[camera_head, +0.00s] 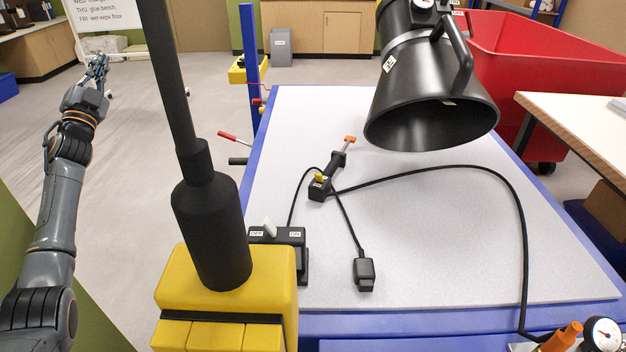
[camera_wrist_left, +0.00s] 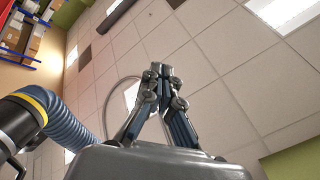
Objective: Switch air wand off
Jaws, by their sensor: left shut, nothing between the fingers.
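A black switch box (camera_head: 291,243) sits at the near left edge of the grey-topped table, partly hidden by a yellow block. It has two white labels that appear to read OFF and ON, and a white lever (camera_head: 269,227) stands between them, leaning slightly left. A black wand-like tool with an orange tip (camera_head: 337,163) lies farther back on the table, with a yellow part at its base and cables running from it. My left gripper (camera_head: 101,62) is far to the left, over the floor and away from the table. It is shut and empty, and points at the ceiling in the left wrist view (camera_wrist_left: 161,70).
A yellow block with a black post (camera_head: 210,235) stands in front of the switch box. A black hood (camera_head: 425,95) hangs over the table's back right. A black connector (camera_head: 364,274) lies near the front. A red bin (camera_head: 540,55) stands behind. The table's middle is mostly clear.

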